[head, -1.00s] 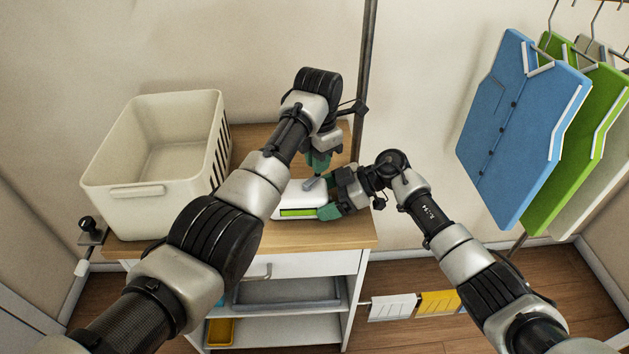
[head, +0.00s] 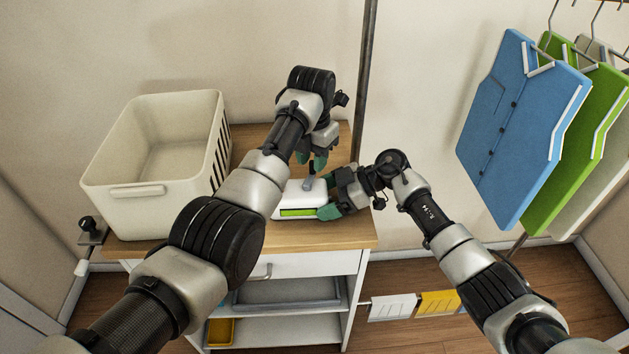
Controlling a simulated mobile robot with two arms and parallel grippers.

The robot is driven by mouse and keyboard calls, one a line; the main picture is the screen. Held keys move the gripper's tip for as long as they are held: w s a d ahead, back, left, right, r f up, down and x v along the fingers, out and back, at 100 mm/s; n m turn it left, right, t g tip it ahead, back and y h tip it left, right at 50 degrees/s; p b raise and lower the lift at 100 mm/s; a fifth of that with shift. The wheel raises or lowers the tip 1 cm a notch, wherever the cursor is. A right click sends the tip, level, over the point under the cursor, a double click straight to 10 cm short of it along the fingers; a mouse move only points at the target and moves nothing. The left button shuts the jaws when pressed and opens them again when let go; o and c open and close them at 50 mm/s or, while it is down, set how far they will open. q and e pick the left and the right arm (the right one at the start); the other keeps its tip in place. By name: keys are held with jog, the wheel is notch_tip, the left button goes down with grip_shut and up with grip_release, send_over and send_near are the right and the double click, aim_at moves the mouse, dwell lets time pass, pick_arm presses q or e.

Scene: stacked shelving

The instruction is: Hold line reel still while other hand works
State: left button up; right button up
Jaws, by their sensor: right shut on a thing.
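The line reel (head: 293,200) is a white box with a bright green front strip, standing on the wooden top of a cabinet. A small grey tab (head: 308,183) shows on its top. My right gripper (head: 326,205), with green fingertips, is shut on the reel's right side. My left gripper (head: 311,161) is just above and behind the reel. Its green fingertips look spread apart, with nothing clearly held between them. My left arm partly hides the reel's left end.
A cream basket (head: 140,190) stands on the cabinet top (head: 335,237) to the left. A dark upright pole (head: 364,80) rises behind. Blue (head: 520,125) and green (head: 578,140) garments hang at the right. Small white and yellow cloths (head: 438,302) hang low beside the cabinet.

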pick_arm(q)
jog(key=shift+d+r, duration=0.15)
jog(key=shift+r, duration=2.4)
jog(key=shift+c, duration=0.2)
jog(key=shift+c, duration=0.2)
